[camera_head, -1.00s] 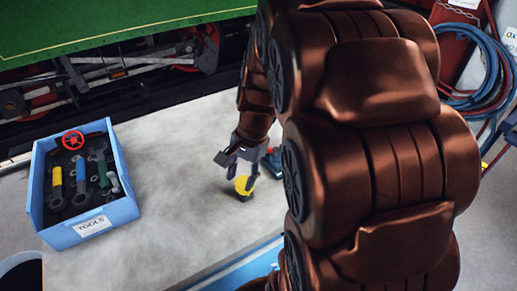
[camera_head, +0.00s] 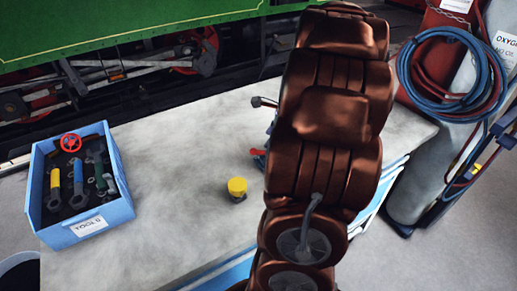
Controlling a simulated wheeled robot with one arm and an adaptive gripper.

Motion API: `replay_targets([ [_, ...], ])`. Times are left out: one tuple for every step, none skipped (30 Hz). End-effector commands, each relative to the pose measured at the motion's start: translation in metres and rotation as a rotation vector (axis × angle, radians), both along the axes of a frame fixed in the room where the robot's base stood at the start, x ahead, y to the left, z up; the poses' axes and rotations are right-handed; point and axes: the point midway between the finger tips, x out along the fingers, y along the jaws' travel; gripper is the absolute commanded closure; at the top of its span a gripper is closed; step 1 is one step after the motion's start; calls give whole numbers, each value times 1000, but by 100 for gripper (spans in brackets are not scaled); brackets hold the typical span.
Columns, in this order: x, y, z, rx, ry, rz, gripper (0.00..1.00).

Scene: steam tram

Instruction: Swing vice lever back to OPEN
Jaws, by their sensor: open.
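The vice is mostly hidden behind my arm.
A yellow-topped dark object (camera_head: 237,189) stands on the grey bench (camera_head: 190,160). A blue tool box (camera_head: 105,218) with several tools is at left. Gas cylinders with a coiled blue hose (camera_head: 455,75) stand at right. The bench between box and yellow-topped object is clear.

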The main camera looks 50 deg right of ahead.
Motion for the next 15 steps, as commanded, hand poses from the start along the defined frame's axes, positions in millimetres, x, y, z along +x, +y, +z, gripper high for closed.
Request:
replay_targets([
  [2,1,-3,3,1,1,58],
  [3,1,-6,3,1,2,58],
  [5,2,-10,4,2,3,58],
  [7,3,-14,4,3,3,58],
  [9,4,-18,7,4,4,58],
  [11,5,-24,6,4,5,58],
  [13,4,-27,5,4,6,58],
  [15,4,-30,3,3,6,58],
  [18,4,-35,2,3,6,58],
  [19,5,-38,3,2,7,58],
  [21,6,-42,3,2,6,58],
  [23,6,-46,3,2,6,58],
  [24,5,-49,2,2,6,58],
  [26,5,-52,2,1,5,58],
  [27,6,-55,1,1,6,58],
])
